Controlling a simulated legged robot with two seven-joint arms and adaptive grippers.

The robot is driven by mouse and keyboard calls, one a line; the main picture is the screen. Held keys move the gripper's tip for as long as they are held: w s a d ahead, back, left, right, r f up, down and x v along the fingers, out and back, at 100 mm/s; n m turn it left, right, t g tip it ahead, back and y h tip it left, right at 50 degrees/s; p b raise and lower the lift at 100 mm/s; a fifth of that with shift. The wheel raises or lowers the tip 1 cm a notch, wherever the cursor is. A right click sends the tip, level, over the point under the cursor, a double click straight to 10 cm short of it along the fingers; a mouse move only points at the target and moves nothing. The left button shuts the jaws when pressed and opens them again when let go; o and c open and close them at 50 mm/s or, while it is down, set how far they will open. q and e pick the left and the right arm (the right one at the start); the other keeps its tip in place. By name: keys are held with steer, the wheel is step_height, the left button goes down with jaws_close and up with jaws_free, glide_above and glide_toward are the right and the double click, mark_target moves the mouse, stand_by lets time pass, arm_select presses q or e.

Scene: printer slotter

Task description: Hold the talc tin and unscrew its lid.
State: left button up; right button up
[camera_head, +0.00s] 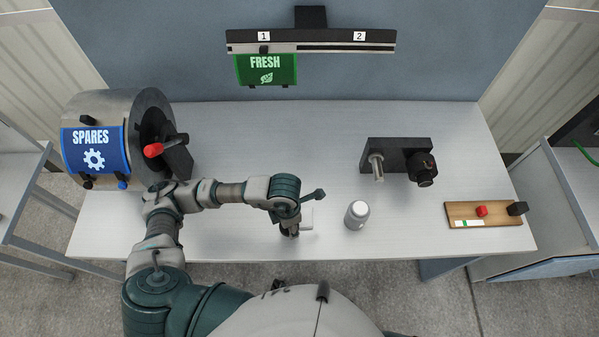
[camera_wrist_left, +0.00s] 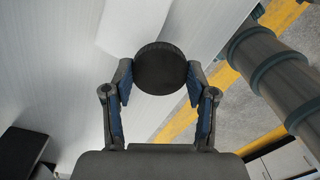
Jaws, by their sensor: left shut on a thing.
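A small pale grey-white cylinder (camera_head: 356,214), which looks like the talc tin, stands upright near the front edge of the table. My left gripper (camera_head: 290,230) is to the left of it, low over the table and apart from it. In the left wrist view, the left gripper (camera_wrist_left: 160,92) is shut on a dark round piece (camera_wrist_left: 160,66), one blue-padded finger on each side. A white flat-sided thing (camera_wrist_left: 135,25) lies just beyond it. It shows in the head view as a white block (camera_head: 306,219); whether the two are joined cannot be told. My right gripper is out of view.
A drum marked SPARES (camera_head: 95,115) stands at the left. A dark fixture (camera_head: 395,155) with a metal peg stands back right. A wooden board (camera_head: 465,214) with a red knob lies at the right. A rail (camera_head: 340,36) holds a green FRESH card (camera_head: 266,70). The middle back table is clear.

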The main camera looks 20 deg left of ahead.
arm_select(q)
steer(key=shift+w+a, duration=0.15)
steer(key=shift+a, duration=0.2)
steer(key=w+a, duration=0.1)
steer(key=w, duration=0.3)
steer(key=w+a+f+p, duration=0.1)
steer(key=w+a, duration=0.1)
steer(key=w, duration=0.3)
steer(key=w+a+p, duration=0.1)
steer(key=w+a, duration=0.1)
steer(key=w, duration=0.3)
steer(key=shift+a+f, duration=0.2)
steer(key=shift+f, duration=0.05)
steer(key=shift+w+a+f, duration=0.1)
steer(key=shift+f, duration=0.05)
step_height(320, 180, down, 3)
steer(key=shift+f+p, duration=0.2)
steer(key=shift+p, duration=0.15)
steer(key=o, duration=1.3)
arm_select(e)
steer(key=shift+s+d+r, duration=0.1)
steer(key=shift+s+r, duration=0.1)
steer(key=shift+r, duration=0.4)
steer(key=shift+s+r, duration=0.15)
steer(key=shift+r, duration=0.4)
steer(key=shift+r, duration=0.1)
